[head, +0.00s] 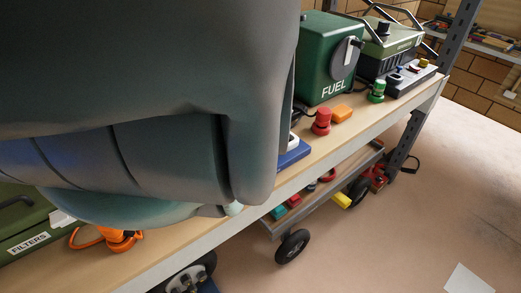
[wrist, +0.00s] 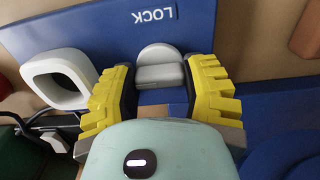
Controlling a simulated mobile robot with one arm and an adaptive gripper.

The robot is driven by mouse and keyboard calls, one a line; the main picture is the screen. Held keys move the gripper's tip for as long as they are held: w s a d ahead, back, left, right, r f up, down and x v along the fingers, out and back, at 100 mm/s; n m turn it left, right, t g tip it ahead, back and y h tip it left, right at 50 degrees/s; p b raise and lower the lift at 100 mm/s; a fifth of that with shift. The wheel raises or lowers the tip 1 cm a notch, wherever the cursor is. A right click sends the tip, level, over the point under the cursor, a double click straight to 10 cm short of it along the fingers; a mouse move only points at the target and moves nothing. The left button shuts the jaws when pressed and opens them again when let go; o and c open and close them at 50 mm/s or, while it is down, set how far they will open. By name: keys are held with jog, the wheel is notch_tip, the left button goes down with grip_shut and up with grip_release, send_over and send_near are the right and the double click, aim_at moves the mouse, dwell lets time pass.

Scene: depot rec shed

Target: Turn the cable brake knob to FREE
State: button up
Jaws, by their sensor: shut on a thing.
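In the wrist view the cable brake knob (wrist: 160,73) is grey with a raised bar, on a blue panel (wrist: 220,25). The word LOCK (wrist: 152,16) reads upside down at the top of the panel, beyond the knob. My gripper (wrist: 163,80) has yellow ridged finger pads, one on each side of the knob, and is shut on it. No FREE marking is visible. In the head view my arm hides the knob and my gripper; only a corner of a blue base (head: 293,155) shows on the shelf.
A pale grey ring-shaped part (wrist: 60,80) stands close to my left finger. In the head view, a green FUEL box (head: 325,60), a red knob (head: 321,122) and a green knob (head: 377,91) stand on the shelf (head: 400,100). A wheeled cart (head: 290,245) is below. Floor at right is mostly clear.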

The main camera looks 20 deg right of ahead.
aim_at(261, 150)
dwell(0.3)
jog(key=o, duration=1.2)
jog(key=shift+w+d+r, duration=0.1)
jog(key=shift+r, duration=3.65)
jog(key=shift+s, duration=0.2)
